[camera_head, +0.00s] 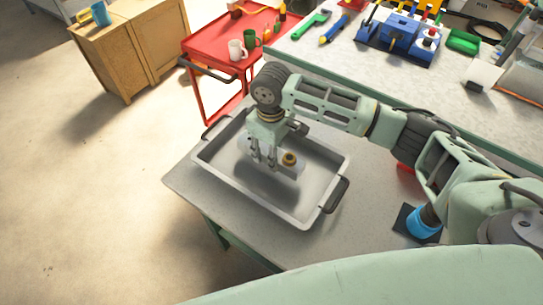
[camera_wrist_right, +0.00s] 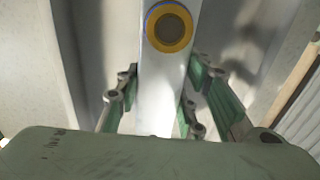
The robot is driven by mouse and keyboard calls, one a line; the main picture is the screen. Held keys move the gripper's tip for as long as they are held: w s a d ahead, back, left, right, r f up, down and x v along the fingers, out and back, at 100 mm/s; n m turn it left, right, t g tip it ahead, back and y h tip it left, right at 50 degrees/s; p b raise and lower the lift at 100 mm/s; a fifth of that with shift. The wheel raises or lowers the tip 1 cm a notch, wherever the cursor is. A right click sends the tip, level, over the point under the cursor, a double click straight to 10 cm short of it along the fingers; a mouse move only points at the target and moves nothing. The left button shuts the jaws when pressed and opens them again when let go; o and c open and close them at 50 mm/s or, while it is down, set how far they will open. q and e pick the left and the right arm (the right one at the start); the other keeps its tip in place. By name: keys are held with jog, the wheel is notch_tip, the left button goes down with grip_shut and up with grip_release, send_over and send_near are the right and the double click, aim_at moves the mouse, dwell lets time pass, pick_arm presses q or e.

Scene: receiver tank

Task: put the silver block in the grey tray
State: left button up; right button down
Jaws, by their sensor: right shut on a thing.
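The silver block (camera_head: 285,168) has a brass-coloured ring on its top face. The block also shows in the wrist view (camera_wrist_right: 160,90) as a pale bar between the fingers. My right gripper (camera_head: 264,160) is shut on the block, pointing down. The block is within the outline of the grey tray (camera_head: 236,188), a shallow metal tray with dark handles at its ends. I cannot tell for sure whether the block touches the tray floor. In the wrist view, my right gripper (camera_wrist_right: 155,98) has its fingers on both sides of the block. My left gripper is not in view.
The tray stands on a grey table (camera_head: 190,185). A blue cylinder (camera_head: 424,216) on a dark pad is at the right, near my arm. Behind are a workbench (camera_head: 330,60) with tools and a red cart (camera_head: 215,45) with mugs. The tray's front part is clear.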

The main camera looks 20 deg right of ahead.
jog(key=shift+f, duration=1.35)
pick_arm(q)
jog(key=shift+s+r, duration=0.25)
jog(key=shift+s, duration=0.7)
pick_arm(e)
jog(key=c, duration=1.2)
grip_release()
jog(key=shift+s+f, duration=0.1)
jog(key=shift+f, duration=0.05)
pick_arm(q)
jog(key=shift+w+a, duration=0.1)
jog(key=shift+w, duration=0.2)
pick_arm(e)
jog(key=shift+r, duration=0.45)
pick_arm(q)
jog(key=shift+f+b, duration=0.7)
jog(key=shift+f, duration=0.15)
pick_arm(e)
notch_tip(320, 180, up, 11)
jog(key=shift+r, duration=0.15)
